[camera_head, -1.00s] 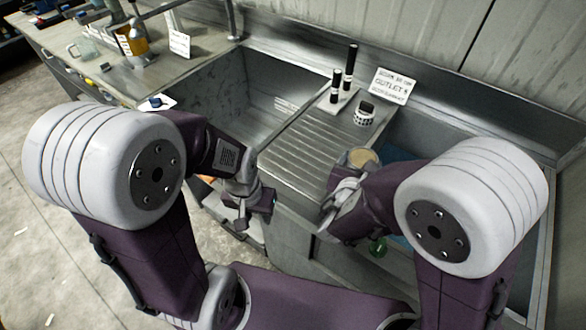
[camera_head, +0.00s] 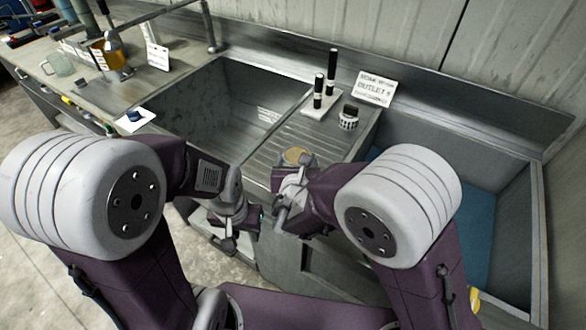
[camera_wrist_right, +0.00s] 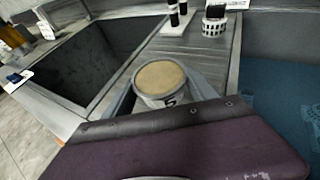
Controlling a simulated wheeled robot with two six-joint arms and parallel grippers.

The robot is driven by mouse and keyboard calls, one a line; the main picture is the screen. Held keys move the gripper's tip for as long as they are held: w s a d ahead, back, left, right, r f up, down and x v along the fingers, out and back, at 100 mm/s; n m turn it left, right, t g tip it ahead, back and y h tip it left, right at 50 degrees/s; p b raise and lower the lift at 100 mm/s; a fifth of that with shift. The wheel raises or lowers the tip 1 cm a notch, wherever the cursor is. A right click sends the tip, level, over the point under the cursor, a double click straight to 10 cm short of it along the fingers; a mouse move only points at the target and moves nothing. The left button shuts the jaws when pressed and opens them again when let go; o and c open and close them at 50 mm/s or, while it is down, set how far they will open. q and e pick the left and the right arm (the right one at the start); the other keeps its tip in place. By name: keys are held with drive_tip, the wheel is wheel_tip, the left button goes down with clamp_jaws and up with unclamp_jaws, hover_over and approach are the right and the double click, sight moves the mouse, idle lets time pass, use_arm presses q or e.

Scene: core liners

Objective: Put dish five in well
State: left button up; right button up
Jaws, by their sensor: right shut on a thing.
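Dish five, a pale round tub with a tan top (camera_head: 298,156) and a "5" on its side, is held in my right gripper (camera_head: 290,190). The right wrist view shows dish five (camera_wrist_right: 160,82) between the two fingers. It is near the front end of the ridged drainboard; I cannot tell how high above it. There are two sink wells: an empty grey left one (camera_head: 215,105) and a right one with a blue floor (camera_head: 478,225). My left gripper (camera_head: 228,240) is in front of the left well, and its fingers are unclear.
Two black tubes on a white stand (camera_head: 322,103), a black-topped spotted cup (camera_head: 348,118) and an outlet sign (camera_head: 375,88) are at the back of the drainboard (camera_head: 300,135). A blue item lies on a white card (camera_head: 134,118) on the left counter.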

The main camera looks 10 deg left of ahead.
drive_tip(key=shift+w+a+f, duration=0.2)
drive_tip(key=shift+a+f, duration=0.1)
drive_tip(key=shift+a, duration=0.1)
wheel_tip(320, 180, down, 4)
drive_tip(key=shift+r, duration=0.25)
drive_tip(key=shift+f, duration=0.3)
drive_tip(key=shift+b, duration=0.35)
drive_tip(key=shift+f, duration=0.15)
drive_tip(key=o, duration=1.5)
